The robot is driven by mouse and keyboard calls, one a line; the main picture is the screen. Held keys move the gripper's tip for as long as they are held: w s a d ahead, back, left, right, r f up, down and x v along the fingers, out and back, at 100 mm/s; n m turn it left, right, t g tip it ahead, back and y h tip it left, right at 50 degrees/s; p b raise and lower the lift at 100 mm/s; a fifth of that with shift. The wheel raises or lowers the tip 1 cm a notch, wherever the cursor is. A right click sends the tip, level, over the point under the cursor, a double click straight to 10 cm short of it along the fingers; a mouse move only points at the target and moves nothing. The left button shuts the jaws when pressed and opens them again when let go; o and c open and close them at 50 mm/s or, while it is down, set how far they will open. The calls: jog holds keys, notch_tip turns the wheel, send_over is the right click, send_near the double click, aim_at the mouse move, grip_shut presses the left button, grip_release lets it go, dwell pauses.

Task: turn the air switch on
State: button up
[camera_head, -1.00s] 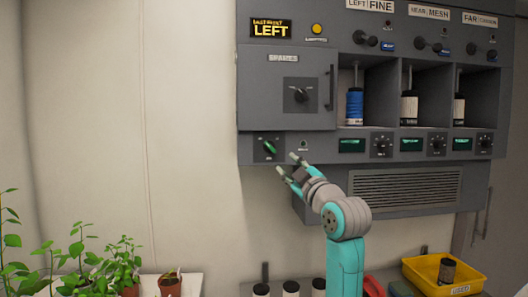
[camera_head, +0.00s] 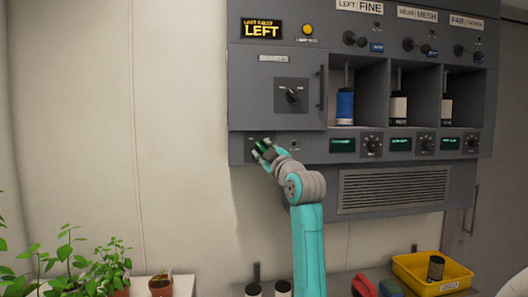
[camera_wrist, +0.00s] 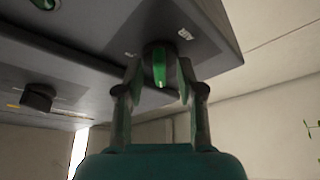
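The switch with a green handle (camera_wrist: 159,66) is on the lower left of the grey cabinet panel; I take it as the air switch. In the wrist view its handle points up and down in the picture, between the two fingers of my gripper (camera_wrist: 160,78). The fingers are apart, with a gap visible on each side of the handle. In the head view my gripper (camera_head: 262,152) is at the switch and partly covers it, with a bit of green (camera_head: 262,145) showing.
A black knob (camera_head: 292,94) is on the door above. Open bays hold a blue spool (camera_head: 345,107) and dark-and-white ones. Smaller dials with green displays (camera_head: 342,145) are to the right. Potted plants (camera_head: 112,270) and a yellow bin (camera_head: 420,265) are below.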

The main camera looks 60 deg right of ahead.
grip_shut()
jog(key=shift+m, duration=0.4)
jog(key=m+h, duration=0.1)
jog(key=m, duration=0.1)
jog(key=m+g+h, duration=0.1)
jog(key=m, duration=0.2)
jog(key=shift+w+a+f+h, duration=0.15)
jog(key=shift+f+h, duration=0.05)
jog(key=shift+h, duration=0.1)
jog(key=m+g+h, duration=0.1)
jog(key=m, duration=0.2)
jog(key=m+g+h, duration=0.1)
jog(key=m, duration=0.2)
jog(key=shift+w+a+h, duration=0.1)
jog(key=shift+w+h, duration=0.05)
jog(key=shift+h, duration=0.25)
jog(key=m+g+h, duration=0.1)
jog(key=m+g, duration=0.1)
jog(key=m, duration=0.2)
jog(key=m+g+h, duration=0.1)
jog(key=m, duration=0.3)
jog(key=shift+w+a+r+g, duration=0.1)
jog(key=shift+w+g, duration=0.05)
jog(key=shift+g, duration=0.25)
jog(key=shift+m+g, duration=0.6)
jog(key=shift+m, duration=0.75)
jog(key=shift+m+g, duration=0.6)
jog(key=shift+m, duration=0.75)
